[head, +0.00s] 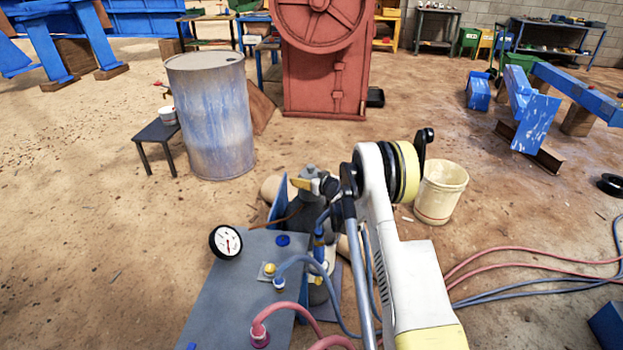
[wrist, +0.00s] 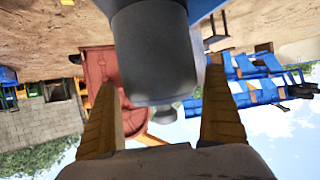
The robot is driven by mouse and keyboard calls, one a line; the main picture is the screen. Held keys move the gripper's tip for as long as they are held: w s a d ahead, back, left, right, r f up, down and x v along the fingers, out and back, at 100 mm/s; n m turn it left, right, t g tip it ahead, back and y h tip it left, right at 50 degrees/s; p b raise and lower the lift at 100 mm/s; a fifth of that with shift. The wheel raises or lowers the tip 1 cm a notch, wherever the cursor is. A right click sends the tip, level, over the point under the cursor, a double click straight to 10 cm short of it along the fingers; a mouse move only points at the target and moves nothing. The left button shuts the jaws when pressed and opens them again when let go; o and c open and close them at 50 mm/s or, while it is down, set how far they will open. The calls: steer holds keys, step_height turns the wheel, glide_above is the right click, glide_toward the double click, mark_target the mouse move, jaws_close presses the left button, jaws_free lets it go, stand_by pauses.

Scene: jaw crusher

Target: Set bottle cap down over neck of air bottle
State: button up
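My gripper (head: 311,185) is at the upper end of the grey air bottle (head: 318,292), which stands behind a grey panel. In the wrist view, which is upside down, my gripper's yellow fingers (wrist: 160,85) are wide apart on either side of a smooth grey cylinder, which looks like the bottle cap (wrist: 153,60). The cap's closed end faces up in the room. In the head view the grey cap (head: 311,172) shows just above the fingers. Its lower rim and the neck are hidden.
The grey panel (head: 235,290) with a gauge (head: 225,242) and hose fittings stands in front. Red and blue hoses (head: 540,262) run right. A cream bucket (head: 440,192) is right of my arm. A drum (head: 211,120) and red machine (head: 325,80) stand behind.

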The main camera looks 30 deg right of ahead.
steer(key=v, duration=1.2)
steer(key=s+a+r+n+g+y, duration=0.1)
steer(key=s+a+r+g, duration=0.1)
steer(key=s+a+r, duration=0.6)
steer(key=s+a+r+g+y, duration=0.1)
steer(key=s+a+r, duration=0.5)
steer(key=a+r, duration=0.4)
steer(key=s+a+g, duration=0.1)
steer(key=s+a, duration=0.2)
steer(key=s, duration=0.9)
steer(key=s+a+g+h, duration=0.1)
steer(key=s+a+g, duration=0.1)
steer(key=s, duration=1)
steer(key=shift+s+a, duration=0.35)
steer(key=shift+a, duration=0.15)
